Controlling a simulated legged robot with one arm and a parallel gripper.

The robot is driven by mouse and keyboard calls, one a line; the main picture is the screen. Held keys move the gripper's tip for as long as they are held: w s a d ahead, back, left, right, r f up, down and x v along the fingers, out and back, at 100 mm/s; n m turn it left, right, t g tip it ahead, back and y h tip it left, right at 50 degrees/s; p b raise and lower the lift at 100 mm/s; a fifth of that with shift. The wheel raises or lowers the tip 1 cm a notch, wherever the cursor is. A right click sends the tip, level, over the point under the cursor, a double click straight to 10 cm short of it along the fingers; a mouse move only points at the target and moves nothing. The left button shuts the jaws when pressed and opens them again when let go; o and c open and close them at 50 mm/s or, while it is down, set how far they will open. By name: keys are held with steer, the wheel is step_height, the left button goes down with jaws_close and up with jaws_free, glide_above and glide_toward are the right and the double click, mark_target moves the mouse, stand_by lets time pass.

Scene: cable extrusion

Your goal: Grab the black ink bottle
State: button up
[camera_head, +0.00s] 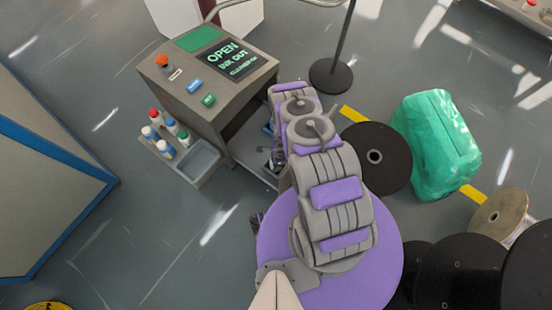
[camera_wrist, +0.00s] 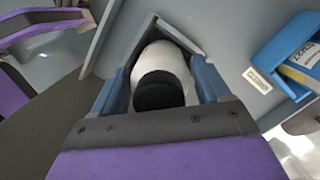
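In the wrist view, a white bottle with a black cap (camera_wrist: 159,92) sits between the two blue-grey fingers of my gripper (camera_wrist: 165,90), cap towards the camera. One finger is on each side of it, very close. I cannot tell whether they touch or press on it. A grey angled edge shows behind the bottle. In the head view, my gripper (camera_head: 272,152) is at the open lower front of the grey machine (camera_head: 225,105), mostly hidden by my arm. The bottle cannot be made out clearly there.
A side rack (camera_head: 190,172) on the machine's left holds several bottles with coloured caps. In the wrist view, a blue holder (camera_wrist: 290,55) with a yellow-and-blue item is at right. Black spools (camera_head: 390,175) and a green wrapped block (camera_head: 435,140) stand right.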

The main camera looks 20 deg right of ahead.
steer(key=c, duration=0.9)
steer(key=shift+o, duration=0.2)
steer(key=shift+r, duration=0.1)
